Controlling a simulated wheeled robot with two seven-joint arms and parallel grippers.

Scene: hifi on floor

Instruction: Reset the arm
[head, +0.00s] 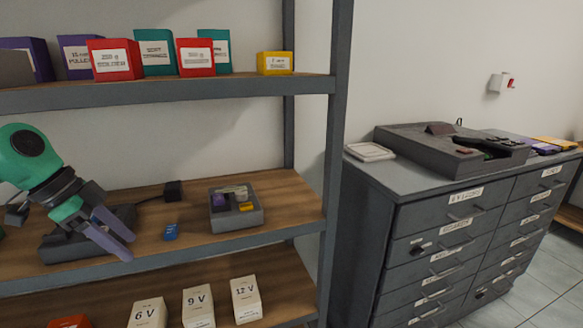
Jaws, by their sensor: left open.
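My left arm, green and black, comes in from the left in the head view. Its left gripper (122,238) has two purple-grey fingers pointing down and to the right, spread apart with nothing seen between them. It hangs in front of the middle shelf (285,200), partly hiding a dark device (70,240) there. A small blue item (171,231) lies on the shelf to the right of the fingers, apart from them. My right gripper does not show.
A grey bin (236,222) with small items stands on the middle shelf. Boxes such as a red one (115,60) line the upper shelf; white voltage boxes (246,298) stand below. The shelf post (338,130) and a drawer cabinet (400,205) are to the right.

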